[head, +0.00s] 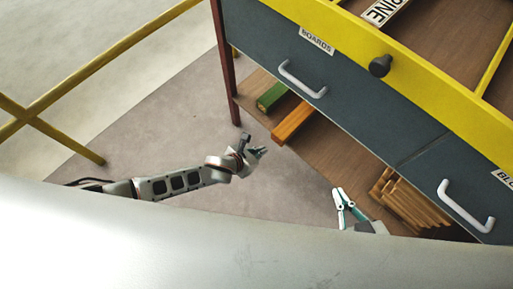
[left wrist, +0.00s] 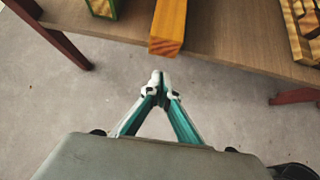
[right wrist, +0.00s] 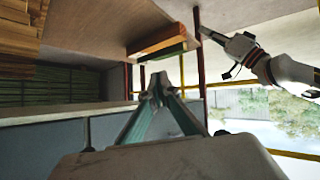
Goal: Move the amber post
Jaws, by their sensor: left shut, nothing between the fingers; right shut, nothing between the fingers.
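The amber post (head: 292,122) is an orange-brown squared beam lying on the wooden shelf under the grey drawers. Its near end reaches the shelf's front edge. In the left wrist view its end (left wrist: 168,30) shows just ahead of my left gripper (left wrist: 160,78), which is shut and empty, with a gap between them. In the head view my left gripper (head: 262,152) is in front of the shelf, near the post's end. My right gripper (head: 338,190) is shut and empty, in front of the shelf further right. The post also shows in the right wrist view (right wrist: 158,38), beyond my right gripper (right wrist: 158,78).
A green post (head: 271,96) lies left of the amber one. Several wooden sticks (head: 408,202) are stacked on the shelf at right. Drawers with white handles (head: 302,80) overhang the shelf. A dark red leg (head: 228,70) stands at left, and a yellow rail (head: 100,62) beyond it.

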